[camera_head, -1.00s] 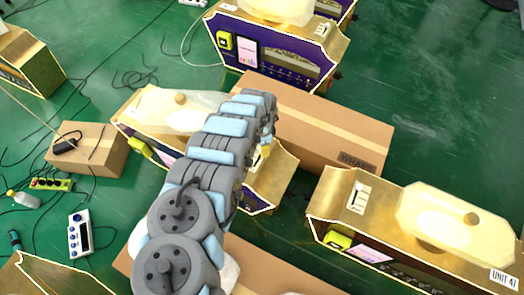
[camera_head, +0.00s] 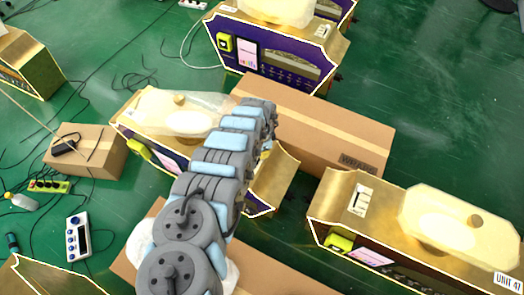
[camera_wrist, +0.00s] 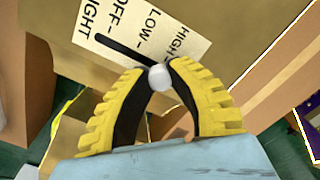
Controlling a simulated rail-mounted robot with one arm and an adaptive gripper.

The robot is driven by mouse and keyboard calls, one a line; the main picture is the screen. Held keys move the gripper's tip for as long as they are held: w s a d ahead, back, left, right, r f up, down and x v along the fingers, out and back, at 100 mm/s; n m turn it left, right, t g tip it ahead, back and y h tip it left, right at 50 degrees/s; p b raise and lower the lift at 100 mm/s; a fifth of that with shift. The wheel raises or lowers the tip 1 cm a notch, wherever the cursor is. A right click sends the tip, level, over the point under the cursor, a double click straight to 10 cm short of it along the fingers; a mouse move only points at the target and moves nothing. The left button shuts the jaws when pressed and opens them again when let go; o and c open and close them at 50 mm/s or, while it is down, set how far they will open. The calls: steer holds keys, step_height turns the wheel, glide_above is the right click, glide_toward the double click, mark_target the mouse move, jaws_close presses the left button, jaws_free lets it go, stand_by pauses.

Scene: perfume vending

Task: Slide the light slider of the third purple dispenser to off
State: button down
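The gold-topped purple dispenser (camera_head: 150,114) under my arm stands in the middle of the head view, its right part largely hidden by the arm. In the wrist view its light slider shows as a round white knob (camera_wrist: 160,77) at the HIGH end of a black slot (camera_wrist: 118,48). A pale label (camera_wrist: 150,22) beside the slot reads LIGHT, OFF, LOW, HIGH. My gripper (camera_wrist: 159,70), with yellow ridged fingers, has its fingertips closed in on both sides of the knob and appears to hold it. In the head view the gripper is mostly hidden behind the arm.
A cardboard box (camera_head: 315,125) lies right behind this dispenser. Another purple dispenser (camera_head: 270,62) stands at the top, and a gold one (camera_head: 335,200) at the right. A smaller carton (camera_head: 95,160), cables and a power strip (camera_head: 45,185) lie on the green floor at left.

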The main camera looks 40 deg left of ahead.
mark_target(255, 168)
steer(key=shift+s+r+p, duration=0.1)
steer(key=shift+p, duration=0.25)
steer(key=p, duration=0.1)
steer(key=s+p, duration=0.1)
steer(key=shift+s+d+r+p, duration=0.15)
steer(key=shift+s+d+p, duration=0.15)
steer(key=shift+p, duration=0.1)
steer(key=s+p, duration=0.2)
steer(key=s+d+p, duration=0.1)
steer(key=s+p, duration=0.1)
steer(key=p, duration=0.1)
steer(key=shift+s+d, duration=0.1)
steer(key=shift+f, duration=0.25)
steer(key=c, duration=0.9)
jaws_free()
steer(key=shift+s, duration=0.15)
steer(key=shift+r, duration=0.1)
